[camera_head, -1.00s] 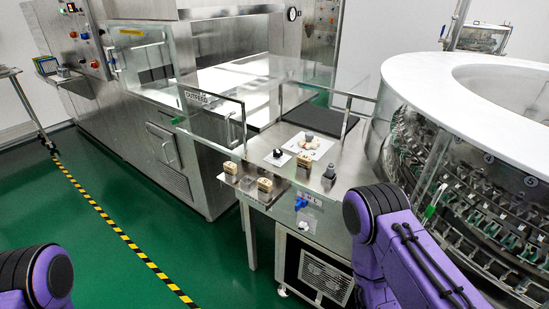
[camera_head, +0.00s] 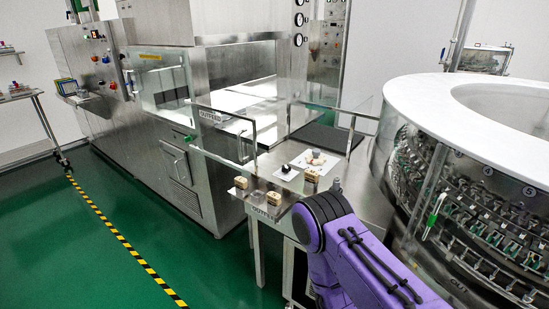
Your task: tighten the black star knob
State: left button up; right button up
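A small black knob (camera_head: 286,168) sits on a white square plate on the steel table; it is too small to tell whether it is star-shaped. Just behind it, a grey knob-like piece (camera_head: 316,153) stands on a larger white plate. The steel table (camera_head: 345,178) stands between the washer and the round machine. My purple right arm comes in from the bottom right and covers the table's front right part. My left arm and gripper are not in view.
Several wooden blocks (camera_head: 274,198) sit along the table's front edge. A clear glass guard (camera_head: 225,137) stands to the left of the table. The round machine with a white top (camera_head: 420,95) closes off the right. The green floor (camera_head: 100,270) at left is clear.

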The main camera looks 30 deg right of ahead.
aim_at(286, 169)
jog(key=i, duration=0.45)
jog(key=z, duration=0.8)
